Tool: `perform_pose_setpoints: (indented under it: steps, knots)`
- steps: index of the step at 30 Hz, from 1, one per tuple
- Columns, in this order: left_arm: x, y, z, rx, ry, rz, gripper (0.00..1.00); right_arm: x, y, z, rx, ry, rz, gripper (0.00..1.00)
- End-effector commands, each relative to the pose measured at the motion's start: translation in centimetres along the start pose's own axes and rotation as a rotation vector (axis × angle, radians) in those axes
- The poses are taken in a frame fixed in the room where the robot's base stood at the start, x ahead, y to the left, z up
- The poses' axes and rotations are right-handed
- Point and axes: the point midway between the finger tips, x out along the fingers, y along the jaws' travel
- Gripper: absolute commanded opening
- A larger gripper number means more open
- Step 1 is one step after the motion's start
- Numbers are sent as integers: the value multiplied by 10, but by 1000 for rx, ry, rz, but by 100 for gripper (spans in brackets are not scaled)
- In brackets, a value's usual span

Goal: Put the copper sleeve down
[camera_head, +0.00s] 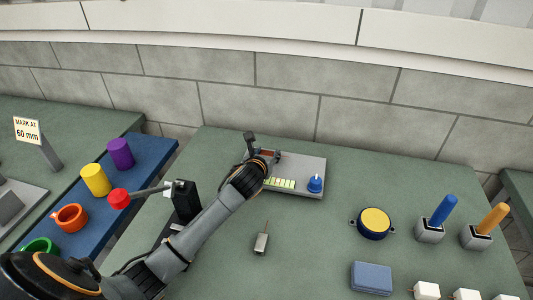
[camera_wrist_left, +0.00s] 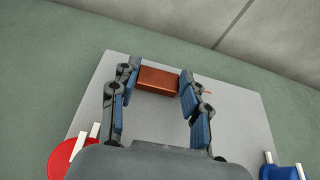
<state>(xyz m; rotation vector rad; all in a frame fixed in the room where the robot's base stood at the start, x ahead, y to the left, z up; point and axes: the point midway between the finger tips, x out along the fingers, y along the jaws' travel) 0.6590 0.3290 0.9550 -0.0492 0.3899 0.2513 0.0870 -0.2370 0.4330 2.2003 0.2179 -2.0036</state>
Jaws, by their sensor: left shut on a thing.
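The copper sleeve (camera_wrist_left: 158,80) is a reddish-brown block-like piece between the blue-padded fingers of my left gripper (camera_wrist_left: 158,84) in the left wrist view. The fingers are shut on it, one at each end. In the head view my left gripper (camera_head: 262,155) is over the back left part of a light grey panel (camera_head: 308,165), and only a bit of the copper shows there. I cannot tell whether the sleeve touches the panel. My right gripper is not in view.
The panel has a blue knob (camera_head: 315,184) and a pale green bar row (camera_head: 279,184). A red-ended lever (camera_head: 119,198) stands left of my arm. A small metal piece (camera_head: 261,243), a yellow-topped disc (camera_head: 375,222) and a blue box (camera_head: 371,278) are on the green table, with bare surface between.

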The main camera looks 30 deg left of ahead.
Motion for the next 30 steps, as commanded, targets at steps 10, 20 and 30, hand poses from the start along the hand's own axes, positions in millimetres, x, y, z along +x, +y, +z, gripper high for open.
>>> perform_pose_setpoints:
  steps: [10,20,30]
  knots:
    - [3,0,-8,1,4,0,25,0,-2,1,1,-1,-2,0]
    - [5,0,-20,-2,17,1,60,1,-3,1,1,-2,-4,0]
    - [5,-2,-22,-5,21,-1,69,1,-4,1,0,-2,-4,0]
